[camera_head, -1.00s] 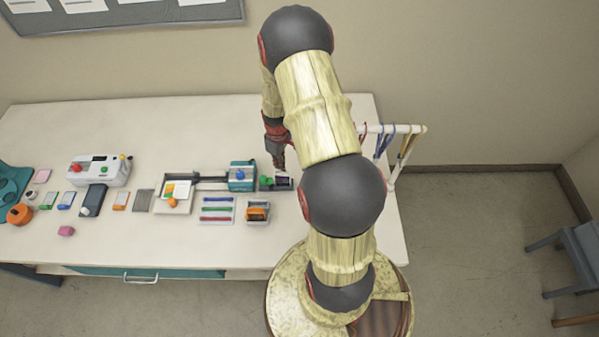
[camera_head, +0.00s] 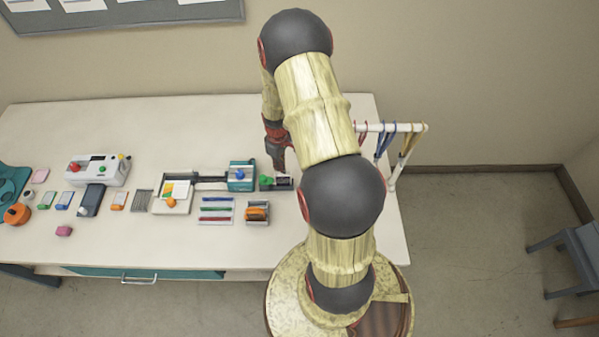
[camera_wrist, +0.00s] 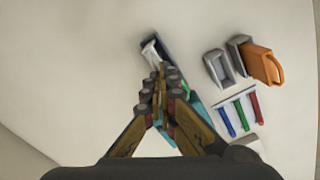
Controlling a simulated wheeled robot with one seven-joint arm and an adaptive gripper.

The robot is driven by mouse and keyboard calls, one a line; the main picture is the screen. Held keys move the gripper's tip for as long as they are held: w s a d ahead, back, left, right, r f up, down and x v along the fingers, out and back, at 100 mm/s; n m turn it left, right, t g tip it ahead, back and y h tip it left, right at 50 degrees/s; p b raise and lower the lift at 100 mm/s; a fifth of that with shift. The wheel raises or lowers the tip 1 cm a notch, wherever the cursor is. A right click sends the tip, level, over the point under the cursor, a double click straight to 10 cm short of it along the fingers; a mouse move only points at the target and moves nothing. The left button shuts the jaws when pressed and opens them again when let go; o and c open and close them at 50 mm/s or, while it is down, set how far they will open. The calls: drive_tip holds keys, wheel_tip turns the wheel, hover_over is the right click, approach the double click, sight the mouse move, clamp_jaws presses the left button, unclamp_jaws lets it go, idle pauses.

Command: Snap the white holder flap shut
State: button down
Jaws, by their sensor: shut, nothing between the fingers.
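A small dark holder (camera_head: 283,184) sits at the right end of the teal machine row, below my gripper in the head view. In the wrist view the dark holder (camera_wrist: 145,43) shows just past my fingertips, with a narrow white piece (camera_wrist: 152,50) in it that may be the flap. I cannot tell the flap's angle. My gripper (camera_wrist: 162,68) is shut and empty, its fingertips over the near end of the holder and hiding part of it. My gripper also shows in the head view (camera_head: 279,168). Contact with the holder cannot be told.
A green knob (camera_head: 266,180) and a teal press (camera_head: 241,177) stand left of the holder. A tray of coloured strips (camera_head: 216,218) and an orange clip in a grey stand (camera_head: 257,212) lie nearer the front. A lanyard rack (camera_head: 405,128) stands right. The table's back is clear.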

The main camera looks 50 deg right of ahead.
idle(0.3)
drive_tip(key=shift+r+p, duration=1.95)
drive_tip(key=shift+r, duration=1.6)
